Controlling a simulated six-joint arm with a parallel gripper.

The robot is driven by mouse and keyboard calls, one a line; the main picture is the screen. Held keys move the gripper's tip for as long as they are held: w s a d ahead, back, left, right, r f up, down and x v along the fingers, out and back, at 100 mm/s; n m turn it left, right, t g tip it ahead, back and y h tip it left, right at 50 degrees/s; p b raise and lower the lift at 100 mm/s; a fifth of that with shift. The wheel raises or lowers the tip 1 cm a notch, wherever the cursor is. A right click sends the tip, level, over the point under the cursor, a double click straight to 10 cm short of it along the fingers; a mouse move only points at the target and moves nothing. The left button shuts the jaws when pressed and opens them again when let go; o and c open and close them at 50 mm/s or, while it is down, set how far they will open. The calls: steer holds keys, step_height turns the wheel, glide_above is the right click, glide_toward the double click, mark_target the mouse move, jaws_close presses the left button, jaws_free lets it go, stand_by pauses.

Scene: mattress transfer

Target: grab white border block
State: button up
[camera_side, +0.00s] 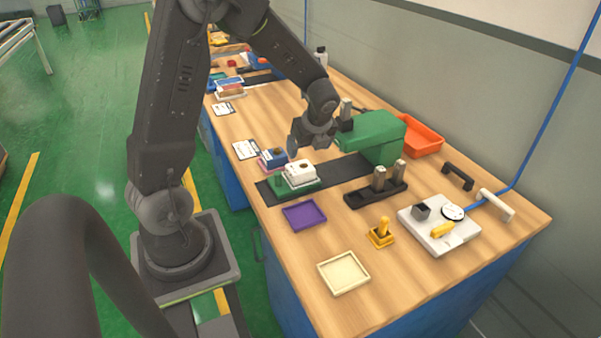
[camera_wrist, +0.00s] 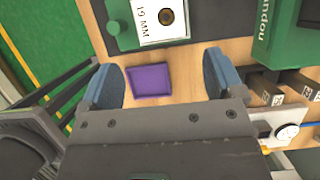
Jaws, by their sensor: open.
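A white block (camera_side: 299,173) with a dark round spot on top sits in a green holder (camera_side: 284,190) on the dark strip of the table. In the wrist view the white block (camera_wrist: 165,22) shows at the top edge, partly cut off, with "19 MM" printed beside the spot. My gripper (camera_side: 305,148) hangs above the table, behind and above the white block in the side view. In the wrist view my gripper (camera_wrist: 160,80) has its two blue-grey fingers wide apart with nothing held. The white block lies beyond the fingertips, not between them.
A blue-topped block (camera_side: 273,157) in a pink holder stands beside the white block. A green machine (camera_side: 378,135) stands close on the right. A purple tray (camera_side: 304,215), cream tray (camera_side: 343,273), dark rack (camera_side: 376,193) and yellow knob (camera_side: 381,233) lie nearer the front.

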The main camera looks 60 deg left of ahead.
mark_target(301, 167)
steer(key=x, duration=0.5)
steer(key=shift+a+f, duration=0.1)
steer(key=shift+f, duration=0.25)
steer(key=shift+x, duration=2.85)
steer(key=shift+a+r, duration=0.1)
steer(key=shift+a, duration=0.05)
steer(key=shift+c, duration=0.4)
steer(key=c, duration=0.6)
